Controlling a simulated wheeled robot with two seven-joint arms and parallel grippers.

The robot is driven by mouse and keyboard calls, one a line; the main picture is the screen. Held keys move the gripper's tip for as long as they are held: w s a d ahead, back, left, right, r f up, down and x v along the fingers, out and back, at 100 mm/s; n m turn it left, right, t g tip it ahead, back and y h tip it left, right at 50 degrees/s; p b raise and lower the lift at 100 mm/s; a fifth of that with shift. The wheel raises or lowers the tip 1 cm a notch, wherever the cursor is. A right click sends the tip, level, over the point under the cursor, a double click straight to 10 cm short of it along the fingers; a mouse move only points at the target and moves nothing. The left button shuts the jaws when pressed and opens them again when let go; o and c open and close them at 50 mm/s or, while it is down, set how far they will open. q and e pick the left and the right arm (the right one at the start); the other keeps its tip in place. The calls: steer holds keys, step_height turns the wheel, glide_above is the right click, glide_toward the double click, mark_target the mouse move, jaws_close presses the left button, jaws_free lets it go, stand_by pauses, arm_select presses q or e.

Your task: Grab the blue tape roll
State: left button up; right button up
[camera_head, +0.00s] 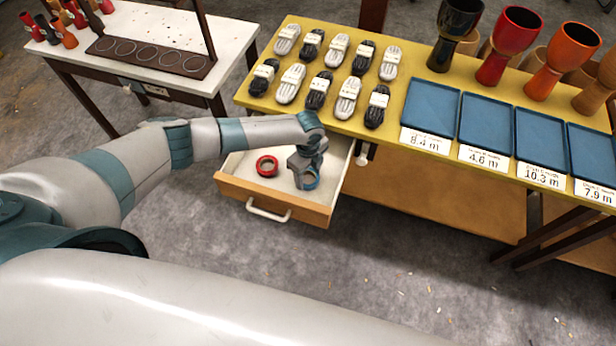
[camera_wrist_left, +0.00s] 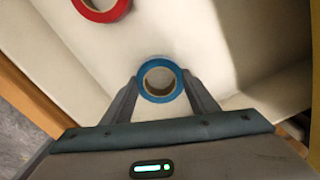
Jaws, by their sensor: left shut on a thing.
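The blue tape roll (camera_wrist_left: 160,62) is a blue ring with a tan core, seen in the left wrist view between the two fingers of my left gripper (camera_wrist_left: 160,85). The fingers are shut on its outer sides. In the head view the blue tape roll (camera_head: 312,181) shows at the right part of the open drawer, partly covered by my left gripper (camera_head: 305,180). I cannot tell whether the roll touches the drawer floor. My right gripper is not in view.
A red tape roll (camera_head: 267,166) lies in the open drawer (camera_head: 236,190), left of my gripper. The yellow table (camera_head: 390,125) above holds cord bundles, blue trays (camera_head: 430,107) and goblet drums (camera_head: 508,45). A white table (camera_head: 120,30) stands at the back left.

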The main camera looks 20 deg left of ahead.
arm_select(q)
steer(key=shift+r, duration=0.1)
step_height(320, 180, up, 10)
steer(key=b, duration=0.1)
steer(key=shift+b, duration=0.3)
stand_by(0.6)
